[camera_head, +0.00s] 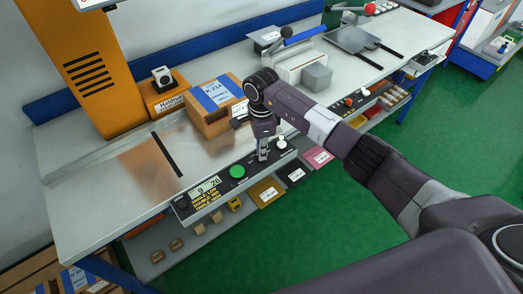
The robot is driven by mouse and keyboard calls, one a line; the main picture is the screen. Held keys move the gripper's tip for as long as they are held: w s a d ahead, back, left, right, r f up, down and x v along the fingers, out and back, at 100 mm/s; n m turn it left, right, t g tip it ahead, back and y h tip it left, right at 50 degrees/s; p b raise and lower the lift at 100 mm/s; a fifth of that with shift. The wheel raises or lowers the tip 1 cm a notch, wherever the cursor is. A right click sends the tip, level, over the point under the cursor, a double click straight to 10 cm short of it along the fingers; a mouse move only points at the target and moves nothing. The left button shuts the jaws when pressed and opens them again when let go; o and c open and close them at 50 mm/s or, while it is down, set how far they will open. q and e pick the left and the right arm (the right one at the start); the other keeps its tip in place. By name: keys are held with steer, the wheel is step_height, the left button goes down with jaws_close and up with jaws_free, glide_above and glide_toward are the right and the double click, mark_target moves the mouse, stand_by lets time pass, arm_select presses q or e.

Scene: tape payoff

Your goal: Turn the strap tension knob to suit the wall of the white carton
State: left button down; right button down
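My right gripper (262,156) points down over the front control strip, with its fingertips at the strip's face. Its fingers look close together, but I cannot tell whether they hold anything. They hide the part of the strip behind them. A small white knob (282,143) stands just right of the fingers. The strip also has a green button (237,172), a lit display (205,188) and a dark round knob (181,203) at its left end. A white block-like thing (292,66), possibly the white carton, stands farther back, partly behind my arm. My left gripper is out of view.
A brown carton with blue labelling (198,111) stands behind the strip, left of my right wrist. An orange machine column (85,65) rises at the left. A grey box (317,77) is beyond my arm. The metal bench top (95,210) is clear at front left.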

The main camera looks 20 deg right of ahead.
steer(key=shift+m, duration=0.3)
steer(key=shift+d+m+b, duration=0.1)
steer(key=shift+m+b, duration=0.6)
steer(key=shift+m, duration=0.3)
steer(key=m+b, duration=0.1)
steer(key=m, duration=0.2)
steer(key=shift+m+b, duration=0.3)
steer(key=m+b, duration=0.1)
steer(key=m, duration=0.2)
steer(key=shift+m, duration=0.3)
steer(key=m+b, duration=0.1)
steer(key=m, duration=0.2)
steer(key=shift+m, duration=0.3)
steer(key=m, duration=0.3)
steer(key=shift+w+r+m+b, duration=0.1)
steer(key=shift+m+b, duration=0.2)
steer(key=shift+b, duration=0.1)
steer(key=m, duration=0.3)
steer(key=shift+m, duration=0.3)
steer(key=m, duration=0.6)
steer(key=shift+r+m, duration=0.1)
steer(key=shift+m, duration=0.3)
